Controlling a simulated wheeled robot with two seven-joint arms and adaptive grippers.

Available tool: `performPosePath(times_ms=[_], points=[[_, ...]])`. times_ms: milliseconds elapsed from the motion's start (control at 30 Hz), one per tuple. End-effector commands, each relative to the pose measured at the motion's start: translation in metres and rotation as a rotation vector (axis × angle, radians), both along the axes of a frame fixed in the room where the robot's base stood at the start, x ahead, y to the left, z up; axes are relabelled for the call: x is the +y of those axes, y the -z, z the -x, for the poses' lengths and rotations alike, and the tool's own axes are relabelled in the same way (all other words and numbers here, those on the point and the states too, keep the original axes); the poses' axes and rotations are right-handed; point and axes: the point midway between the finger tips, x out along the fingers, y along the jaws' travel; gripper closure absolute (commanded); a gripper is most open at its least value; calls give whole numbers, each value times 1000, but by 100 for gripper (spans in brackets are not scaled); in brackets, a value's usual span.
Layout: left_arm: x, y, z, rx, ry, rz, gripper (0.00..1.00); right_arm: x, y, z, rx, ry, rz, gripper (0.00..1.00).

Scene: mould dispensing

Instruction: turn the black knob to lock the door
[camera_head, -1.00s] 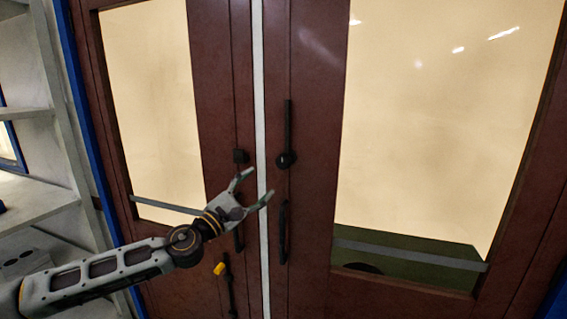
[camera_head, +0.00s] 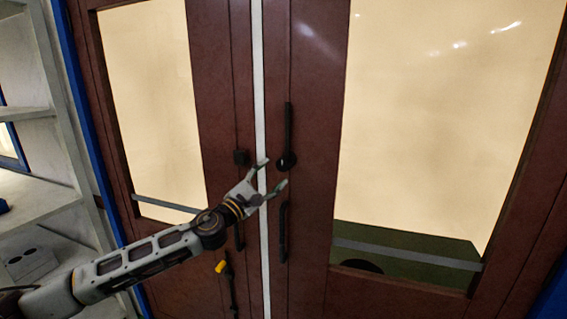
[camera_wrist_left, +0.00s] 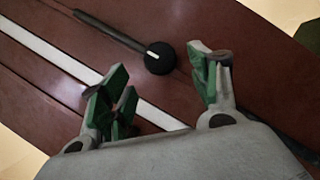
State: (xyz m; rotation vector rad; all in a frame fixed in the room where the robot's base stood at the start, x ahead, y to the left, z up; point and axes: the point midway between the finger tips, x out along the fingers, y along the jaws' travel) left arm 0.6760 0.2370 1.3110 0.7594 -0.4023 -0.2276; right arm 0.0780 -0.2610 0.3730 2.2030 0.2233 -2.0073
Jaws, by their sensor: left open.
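The black knob (camera_head: 286,161) is round and sits on the right door leaf, at the lower end of a black vertical bar (camera_head: 288,125). In the left wrist view the knob (camera_wrist_left: 159,58) shows a white mark on its face and lies ahead of the fingers, between their two sides. My left gripper (camera_head: 273,173) is open and empty, just below and left of the knob, apart from it as far as I can tell. Its green-padded fingers (camera_wrist_left: 165,85) show in the left wrist view. The brown double door (camera_head: 308,200) is closed. My right gripper is not seen.
A black pull handle (camera_head: 283,232) is below the knob on the right leaf. Another small black knob (camera_head: 241,157) sits on the left leaf, with a yellow piece (camera_head: 220,267) lower down. Pale shelves (camera_head: 35,200) stand at the left.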

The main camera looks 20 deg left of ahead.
Motion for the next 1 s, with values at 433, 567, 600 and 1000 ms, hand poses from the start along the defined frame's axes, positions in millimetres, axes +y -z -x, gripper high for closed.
performPosePath(times_ms=[433, 567, 600, 1000], points=[[-13, -12, -33, 0, 1, 2, 38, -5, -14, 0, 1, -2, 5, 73], [-17, -14, -43, 0, 0, 1, 38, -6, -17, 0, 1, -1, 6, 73], [-18, -16, -46, -1, 0, 1, 38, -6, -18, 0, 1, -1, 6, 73], [-25, -19, -62, 0, 1, -1, 38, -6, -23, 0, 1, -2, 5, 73]])
